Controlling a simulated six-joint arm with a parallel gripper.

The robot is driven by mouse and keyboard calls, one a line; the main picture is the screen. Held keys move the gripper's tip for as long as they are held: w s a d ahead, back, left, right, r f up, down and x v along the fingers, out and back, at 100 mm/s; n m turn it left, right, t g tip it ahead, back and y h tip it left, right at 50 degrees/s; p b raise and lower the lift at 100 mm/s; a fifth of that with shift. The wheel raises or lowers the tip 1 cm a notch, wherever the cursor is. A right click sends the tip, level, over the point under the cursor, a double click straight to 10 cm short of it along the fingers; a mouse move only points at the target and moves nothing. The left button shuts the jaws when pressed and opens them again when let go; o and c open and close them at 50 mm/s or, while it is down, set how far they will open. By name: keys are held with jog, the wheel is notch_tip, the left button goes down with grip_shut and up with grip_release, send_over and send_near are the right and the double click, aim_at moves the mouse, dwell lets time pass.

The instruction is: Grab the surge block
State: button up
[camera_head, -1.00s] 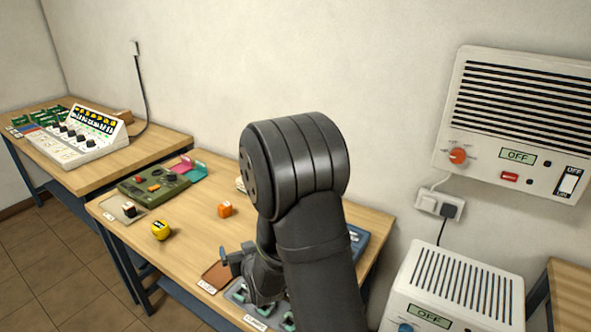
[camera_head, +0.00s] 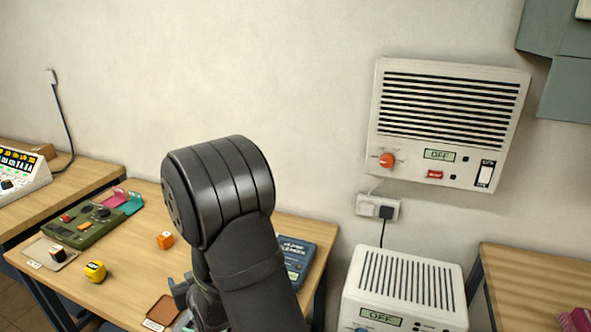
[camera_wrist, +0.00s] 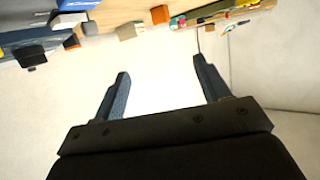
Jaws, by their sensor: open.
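No block carries a readable surge label, so I cannot tell which one is the surge block. A small orange block (camera_head: 165,240) sits on the middle of the wooden table. A dark block (camera_head: 58,255) sits on a pale labelled mat (camera_head: 38,252) at the table's left. My gripper (camera_wrist: 163,85) is open in the wrist view, with nothing between its fingers but a pale surface. In the head view my arm hides most of it. An orange block also shows in the wrist view (camera_wrist: 160,14), beyond the fingertips and apart from them.
A yellow rounded thing (camera_head: 95,271) and a green device (camera_head: 80,225) stand on the table's left. A blue item (camera_head: 296,258) lies at the right, a brown tray (camera_head: 162,310) in front. A white unit (camera_head: 405,290) stands right of the table. A wall unit (camera_head: 447,125) hangs above.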

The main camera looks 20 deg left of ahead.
jog(key=n+g+h, duration=0.4)
jog(key=g+h, duration=0.3)
jog(key=h, duration=0.1)
send_near(167, 237)
jog(key=x, duration=0.5)
jog(key=shift+w+a, duration=0.1)
jog(key=x, duration=0.4)
jog(key=shift+s+f, duration=0.1)
jog(key=shift+s, duration=0.1)
jog(key=shift+x, duration=0.85)
